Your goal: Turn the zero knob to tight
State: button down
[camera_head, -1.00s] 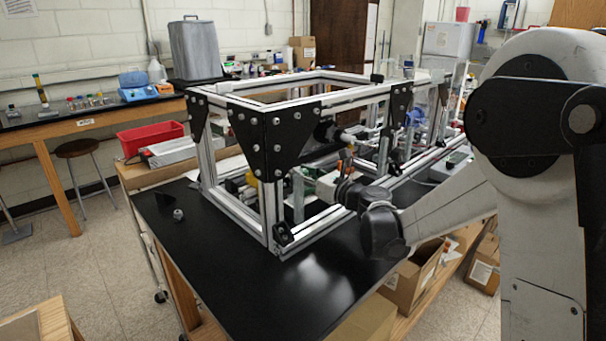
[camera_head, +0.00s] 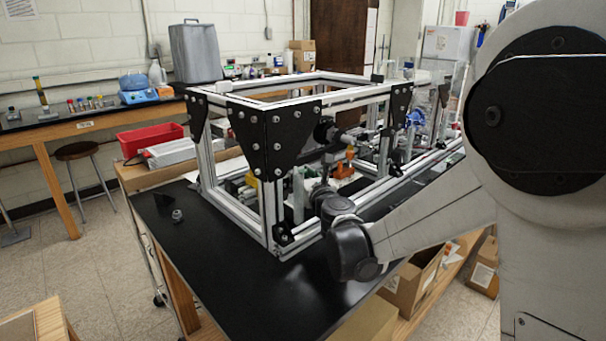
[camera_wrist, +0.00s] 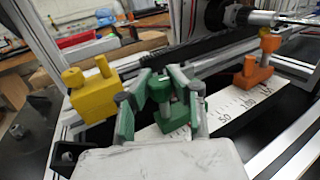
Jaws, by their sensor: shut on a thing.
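In the wrist view a green holder with an upright green knob (camera_wrist: 170,87) stands on a white scale strip (camera_wrist: 222,104), left of the 50 mark. My gripper (camera_wrist: 166,88) is around this knob, with a finger on each side, shut on it. The fingers hide part of the knob and its base. No label shows which knob is the zero knob, and a tight mark cannot be made out. A yellow block with a knob (camera_wrist: 93,96) is to the left, and an orange one (camera_wrist: 250,76) is to the right. In the head view my wrist hides most of the grasp.
An aluminium extrusion frame (camera_head: 263,222) surrounds the work area, with black corner plates (camera_head: 278,140) close above my wrist. A dark cylinder with a metal rod (camera_wrist: 262,17) lies beyond the orange block.

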jog(key=c, duration=1.5)
grip_release()
jog(key=shift+s, duration=0.1)
jog(key=v, duration=1.2)
